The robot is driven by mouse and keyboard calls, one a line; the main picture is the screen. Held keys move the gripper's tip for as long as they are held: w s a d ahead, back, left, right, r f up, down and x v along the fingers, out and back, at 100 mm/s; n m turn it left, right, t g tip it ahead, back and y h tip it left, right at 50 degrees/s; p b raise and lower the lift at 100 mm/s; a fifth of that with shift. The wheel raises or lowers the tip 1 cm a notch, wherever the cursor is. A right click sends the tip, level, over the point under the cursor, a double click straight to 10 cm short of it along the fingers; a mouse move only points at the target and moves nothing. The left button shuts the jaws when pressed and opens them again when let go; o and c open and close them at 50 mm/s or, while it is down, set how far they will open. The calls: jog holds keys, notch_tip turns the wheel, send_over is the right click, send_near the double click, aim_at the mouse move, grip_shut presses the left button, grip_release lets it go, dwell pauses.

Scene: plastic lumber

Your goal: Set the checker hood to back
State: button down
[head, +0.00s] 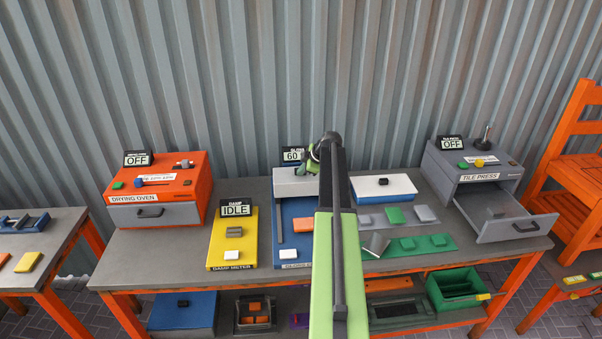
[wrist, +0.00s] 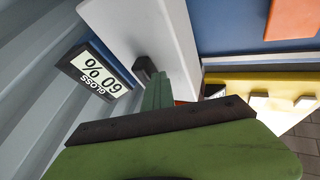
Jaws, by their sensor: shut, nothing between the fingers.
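The gloss checker has a blue base (head: 304,212) in the middle of the table. Its white hood (head: 290,187) sits over the far end of the base, leaving the near part bare. The hood also fills the upper middle of the wrist view (wrist: 145,30). My gripper (head: 313,160) is shut and empty at the hood's right rear, partly hidden by my arm. In the wrist view, my gripper's green finger (wrist: 158,93) reaches up close to the hood's face; I cannot tell whether they touch. The checker's display (wrist: 98,72) reads 60 % gloss.
The yellow damp meter (head: 232,250) stands left of the checker, and the orange drying oven (head: 185,185) farther left. A white-lidded blue box (head: 383,188) is close on the right. The grey tile press (head: 470,180) has its drawer out. A corrugated wall rises behind.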

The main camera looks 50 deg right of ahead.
jog(key=shift+s+a, duration=0.25)
jog(key=shift+a, duration=0.1)
jog(key=shift+s+a, duration=1.15)
jog(key=p+v, duration=0.8)
jog(key=v, duration=0.2)
jog(key=shift+s+d, duration=0.2)
jog(key=shift+d, duration=0.05)
